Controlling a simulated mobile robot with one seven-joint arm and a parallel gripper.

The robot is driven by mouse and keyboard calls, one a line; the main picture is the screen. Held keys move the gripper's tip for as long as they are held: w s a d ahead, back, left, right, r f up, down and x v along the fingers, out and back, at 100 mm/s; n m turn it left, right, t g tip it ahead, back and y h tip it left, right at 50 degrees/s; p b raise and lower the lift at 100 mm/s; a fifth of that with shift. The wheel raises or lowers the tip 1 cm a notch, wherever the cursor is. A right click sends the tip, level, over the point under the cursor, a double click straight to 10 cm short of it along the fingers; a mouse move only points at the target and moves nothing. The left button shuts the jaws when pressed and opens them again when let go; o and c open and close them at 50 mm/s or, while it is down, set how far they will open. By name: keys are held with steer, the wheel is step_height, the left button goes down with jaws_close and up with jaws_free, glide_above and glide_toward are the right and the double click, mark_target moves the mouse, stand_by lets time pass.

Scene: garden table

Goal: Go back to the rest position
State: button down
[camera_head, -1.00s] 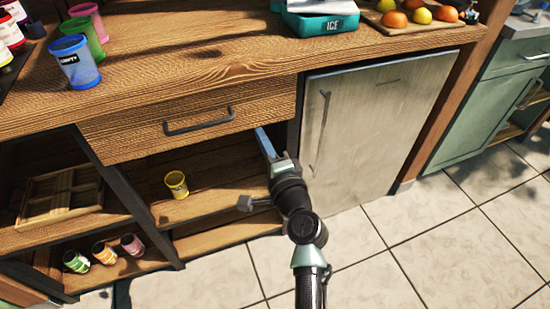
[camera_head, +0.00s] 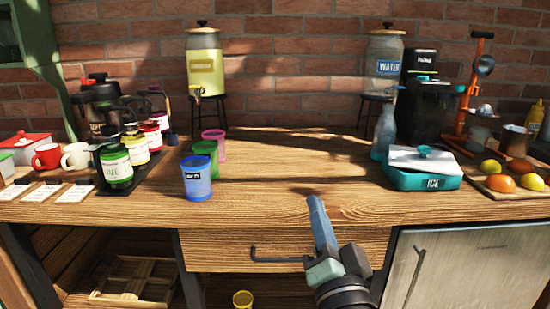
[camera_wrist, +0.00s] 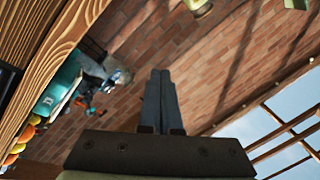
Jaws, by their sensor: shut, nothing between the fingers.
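My gripper (camera_head: 320,222) is in front of the drawer and the counter's front edge in the head view, with its blue-grey fingers pointing up. In the wrist view the two fingers (camera_wrist: 160,100) lie side by side, closed, with nothing between them. The fingertips overlap the wooden counter (camera_head: 290,170) in the head view; I cannot tell the exact gap to its edge. The wrist view looks up past the counter edge (camera_wrist: 60,50) toward the brick wall.
Blue (camera_head: 196,177), green and pink cups stand left of centre on the counter. A teal ice box (camera_head: 422,178) and a fruit board (camera_head: 510,185) stand right. The drawer (camera_head: 280,248) is shut. A yellow cup (camera_head: 243,299) is on the shelf below. The counter's middle is clear.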

steer(key=s+a+r+n+t+h, duration=0.1)
steer(key=s+a+r+n+t, duration=0.15)
steer(key=s+r, duration=0.5)
steer(key=s+a+r+n+t, duration=0.2)
steer(key=s+r+n, duration=0.15)
steer(key=r, duration=0.75)
steer(key=s+a+r+n+t+h, duration=0.1)
steer(key=s+a+r+n+t, duration=0.15)
steer(key=s+r, duration=0.5)
step_height(320, 180, up, 26)
steer(key=w+p, duration=0.2)
steer(key=p, duration=2.3)
steer(key=shift+r, duration=0.2)
steer(key=shift+w+m, duration=0.1)
steer(key=shift+m, duration=0.15)
